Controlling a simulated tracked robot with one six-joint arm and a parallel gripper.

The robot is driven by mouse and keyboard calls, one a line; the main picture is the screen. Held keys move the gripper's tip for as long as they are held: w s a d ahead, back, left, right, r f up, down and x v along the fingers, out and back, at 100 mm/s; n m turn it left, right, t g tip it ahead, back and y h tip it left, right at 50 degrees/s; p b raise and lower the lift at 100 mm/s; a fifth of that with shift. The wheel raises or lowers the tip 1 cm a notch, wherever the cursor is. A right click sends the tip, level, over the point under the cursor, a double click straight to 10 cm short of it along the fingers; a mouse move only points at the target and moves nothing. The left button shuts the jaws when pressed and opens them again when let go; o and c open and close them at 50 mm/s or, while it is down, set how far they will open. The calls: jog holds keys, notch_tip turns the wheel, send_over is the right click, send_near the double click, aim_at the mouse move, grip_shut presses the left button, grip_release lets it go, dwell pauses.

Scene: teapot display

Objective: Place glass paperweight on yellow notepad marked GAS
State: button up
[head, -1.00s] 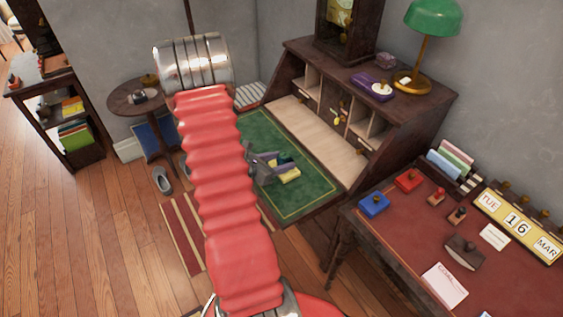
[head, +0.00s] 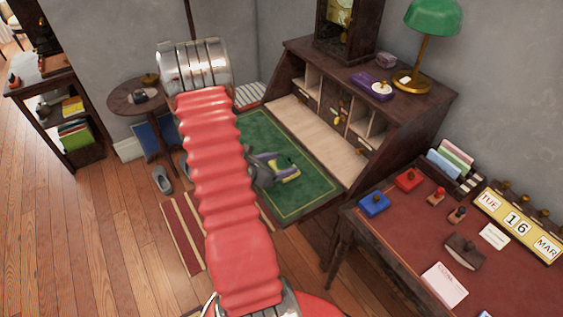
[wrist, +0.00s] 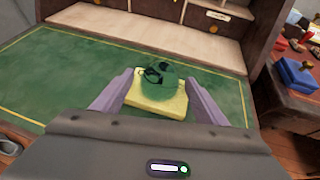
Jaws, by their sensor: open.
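The green glass paperweight (wrist: 165,77) shows in the wrist view as a rounded, see-through dome with dark marks. It appears to rest on the yellow notepad (wrist: 150,106), towards its far side. My gripper (wrist: 160,82) is open, with one finger on each side of the paperweight and the notepad; I cannot tell whether either finger touches the paperweight. In the head view my gripper (head: 279,165) is low over the desk's green mat, and part of the yellow notepad (head: 291,174) shows at its fingers. The GAS marking is not readable.
The green writing mat (head: 302,200) is clear around the notepad. Wooden pigeonholes (head: 345,120) rise behind it. A green lamp (head: 433,18) stands on top of the desk. At the right, a red-topped table (head: 415,235) holds a blue box (head: 374,205), stamps and a calendar.

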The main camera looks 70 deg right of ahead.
jog(key=shift+r, duration=0.1)
jog(key=v, duration=1.2)
dwell(0.6)
jog(key=w+a+r+m+t+y, duration=0.3)
jog(key=a+r, duration=0.5)
jog(key=a, duration=0.6)
jog(key=w+a+r+m+t+y, duration=0.4)
jog(key=a+r, duration=0.4)
jog(key=a, duration=0.7)
jog(key=w+a+r+m+t+y, duration=0.3)
jog(key=a+r, duration=0.5)
jog(key=a, duration=0.7)
jog(key=shift+w+r+m+t+y, duration=0.2)
jog(key=shift+m+t+y, duration=0.3)
jog(key=shift+m+t, duration=0.5)
